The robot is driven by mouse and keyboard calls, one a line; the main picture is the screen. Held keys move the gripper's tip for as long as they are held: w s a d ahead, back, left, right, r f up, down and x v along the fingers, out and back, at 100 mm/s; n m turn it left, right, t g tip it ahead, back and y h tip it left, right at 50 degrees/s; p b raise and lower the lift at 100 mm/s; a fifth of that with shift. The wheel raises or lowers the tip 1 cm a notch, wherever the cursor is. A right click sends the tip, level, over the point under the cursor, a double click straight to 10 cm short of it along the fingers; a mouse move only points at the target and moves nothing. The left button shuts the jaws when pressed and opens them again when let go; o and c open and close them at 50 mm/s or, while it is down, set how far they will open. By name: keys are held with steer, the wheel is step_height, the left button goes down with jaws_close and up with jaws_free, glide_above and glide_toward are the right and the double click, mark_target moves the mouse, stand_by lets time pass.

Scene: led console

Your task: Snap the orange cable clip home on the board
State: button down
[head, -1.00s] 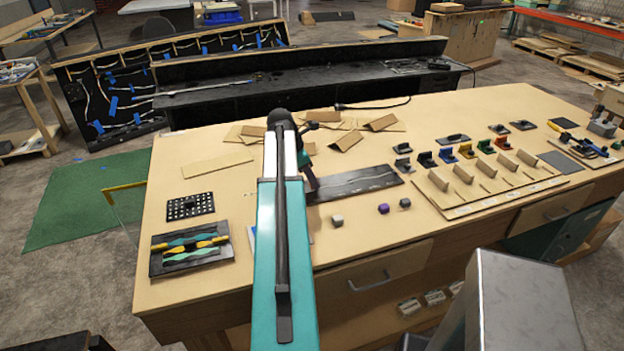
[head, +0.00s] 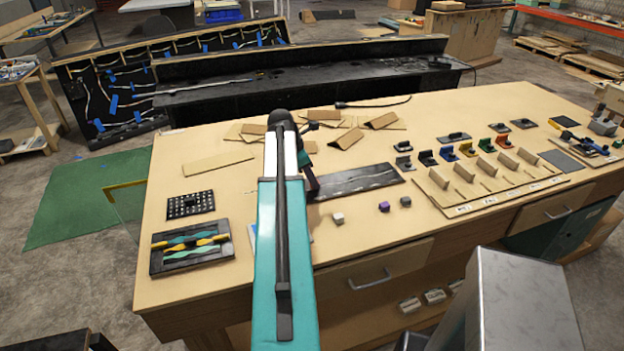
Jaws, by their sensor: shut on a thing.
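My gripper (head: 311,188) is mostly hidden behind my own arm. Its dark end shows low at the left end of the dark board (head: 360,181), which lies flat on the bench with pale lines along it. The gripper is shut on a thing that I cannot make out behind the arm. I cannot pick out the orange cable clip for certain. Small coloured blocks stand in a row right of the board, including a blue one (head: 447,153), a yellow-orange one (head: 467,149) and a green one (head: 486,145).
A white cube (head: 338,217), a purple cube (head: 384,206) and a grey cube (head: 405,201) lie in front of the board. Cardboard pieces (head: 345,138) lie behind it. A tray of coloured strips (head: 190,246) and a perforated black plate (head: 191,204) are at left.

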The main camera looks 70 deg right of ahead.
steer(key=shift+f, duration=0.25)
stand_by(0.3)
stand_by(0.4)
steer(key=c, duration=1.6)
jaws_free()
steer(key=shift+o, duration=0.2)
steer(key=shift+r, duration=0.1)
steer(key=b+v, duration=0.3)
steer(key=v, duration=1)
steer(key=shift+w+r+b, duration=0.15)
steer(key=shift+r+b, duration=0.1)
steer(key=shift+b, duration=0.1)
